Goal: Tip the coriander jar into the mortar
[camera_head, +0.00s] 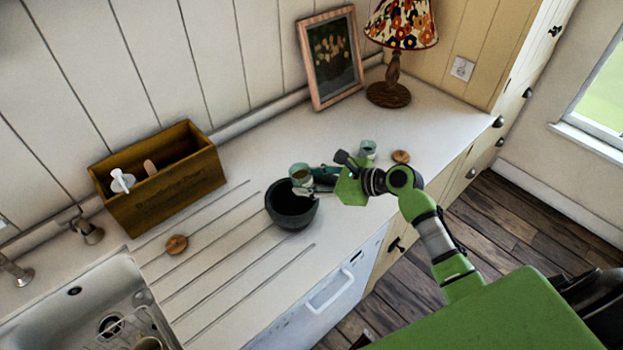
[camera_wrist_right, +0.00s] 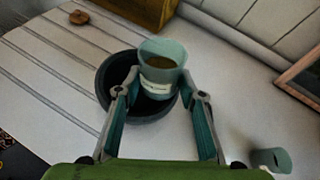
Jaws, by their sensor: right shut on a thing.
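A small pale green-glass jar (camera_head: 300,173) with brown contents and a white label is held over the dark mortar (camera_head: 292,217). The label is too small to read, so I cannot tell whether it is the coriander jar. My right gripper (camera_head: 308,187) is shut on this jar from the right. In the wrist view the jar (camera_wrist_right: 160,68) sits between the two fingers (camera_wrist_right: 160,92), its open top showing, with no clear tilt. The mortar (camera_wrist_right: 112,72) lies below and behind it; its inside is partly hidden. My left gripper is not in view.
A second similar jar (camera_head: 367,148) stands behind my right wrist, near a round wooden lid (camera_head: 401,156). Another wooden lid (camera_head: 176,244) lies left of the mortar. A wooden box (camera_head: 170,195), a picture frame (camera_head: 331,58) and a lamp (camera_head: 390,93) stand along the back; a sink (camera_head: 75,310) is front left.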

